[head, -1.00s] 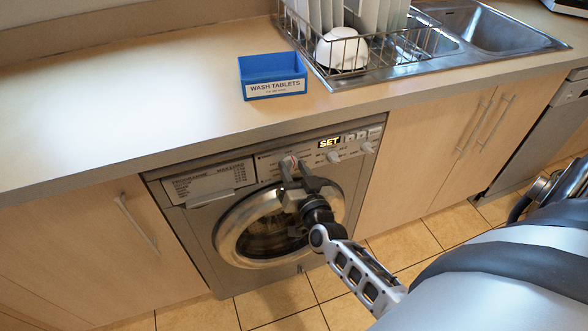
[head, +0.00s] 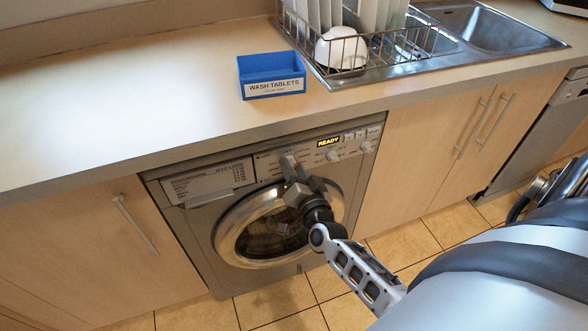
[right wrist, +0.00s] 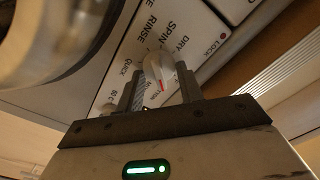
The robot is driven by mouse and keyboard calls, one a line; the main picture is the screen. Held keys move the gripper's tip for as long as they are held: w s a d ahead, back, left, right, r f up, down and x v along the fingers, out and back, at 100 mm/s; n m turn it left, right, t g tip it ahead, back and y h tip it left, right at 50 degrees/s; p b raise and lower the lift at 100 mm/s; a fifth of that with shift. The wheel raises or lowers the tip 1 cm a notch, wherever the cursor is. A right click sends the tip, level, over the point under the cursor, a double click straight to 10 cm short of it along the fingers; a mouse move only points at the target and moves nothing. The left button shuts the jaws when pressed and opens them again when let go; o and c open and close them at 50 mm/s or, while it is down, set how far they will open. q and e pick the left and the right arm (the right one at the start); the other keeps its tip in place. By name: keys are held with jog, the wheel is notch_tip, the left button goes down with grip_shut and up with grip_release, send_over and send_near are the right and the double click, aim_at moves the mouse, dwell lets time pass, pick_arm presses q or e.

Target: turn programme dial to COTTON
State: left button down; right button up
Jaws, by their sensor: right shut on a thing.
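The programme dial (head: 288,159) is a small pale knob on the washing machine's front panel. It shows larger in the right wrist view (right wrist: 158,66), with a red pointer mark facing the gripper body. Labels such as QUICK, RINSE, SPIN and DRY surround it; lettering near the pointer is too small and partly hidden to read surely. My right gripper (head: 292,170) is shut on the dial, one finger on each side, as the right wrist view (right wrist: 161,86) shows. The display (head: 328,141) reads READY. My left gripper is not in view.
The round door (head: 228,238) lies just below the gripper. A closed drawer (head: 208,183) is to the left; smaller knobs (head: 333,156) sit to the right. The worktop above holds a blue WASH TABLETS box (head: 272,88) and a dish rack (head: 345,55).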

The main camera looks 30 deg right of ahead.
jog(key=o, duration=1)
jog(key=shift+c, duration=0.2)
jog(key=v, duration=1.6)
